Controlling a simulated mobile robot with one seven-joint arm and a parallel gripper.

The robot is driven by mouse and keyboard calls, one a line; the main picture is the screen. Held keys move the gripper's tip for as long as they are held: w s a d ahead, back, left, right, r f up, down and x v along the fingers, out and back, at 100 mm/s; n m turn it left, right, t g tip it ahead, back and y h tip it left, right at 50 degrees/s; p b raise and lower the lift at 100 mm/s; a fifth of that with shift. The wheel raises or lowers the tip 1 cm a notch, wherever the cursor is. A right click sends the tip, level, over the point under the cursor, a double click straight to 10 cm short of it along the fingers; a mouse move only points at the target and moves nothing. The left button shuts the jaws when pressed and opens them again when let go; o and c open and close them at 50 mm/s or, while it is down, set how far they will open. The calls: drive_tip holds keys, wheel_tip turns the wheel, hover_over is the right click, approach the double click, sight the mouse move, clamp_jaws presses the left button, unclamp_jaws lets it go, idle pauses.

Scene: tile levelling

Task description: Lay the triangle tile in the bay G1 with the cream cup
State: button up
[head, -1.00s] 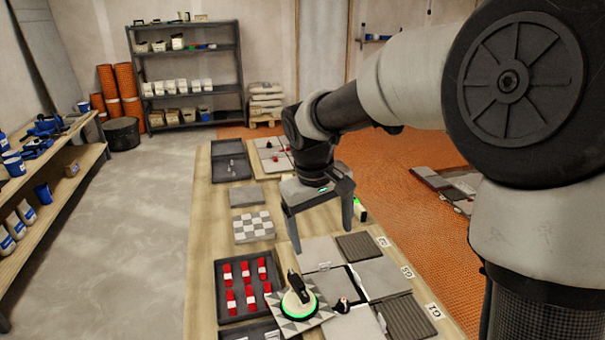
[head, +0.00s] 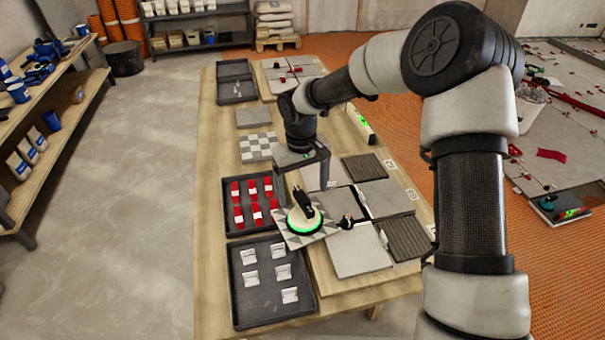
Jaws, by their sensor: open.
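The triangle tile (head: 291,238), light with grey triangles, lies at an angle at the left edge of the grey tile layout. A suction cup (head: 302,222) with a black handle and a glowing green ring stands on it; I take it for the cream cup, though its body colour is hard to make out. My gripper (head: 303,186) is open and empty, pointing down just behind and above the handle, apart from it. The label of bay G1 (head: 432,231) is at the near right edge, too small to read now. A dark gap shows mid-layout, partly hidden.
A small black-and-white cup (head: 346,222) stands right of the tile. A dark tray with red pieces (head: 231,218) and a tray with white pieces (head: 243,313) lie left and nearer. A chequered tile (head: 258,148) lies behind. Ribbed dark tiles (head: 405,238) fill some right-hand places.

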sight(304, 209)
wheel_tip(304, 209, down, 8)
drive_tip(key=shift+w+d+f, duration=0.1)
drive_tip(key=shift+d, duration=0.05)
idle(0.3)
drive_tip(key=c, duration=1.3)
drive_tip(key=o, duration=1.3)
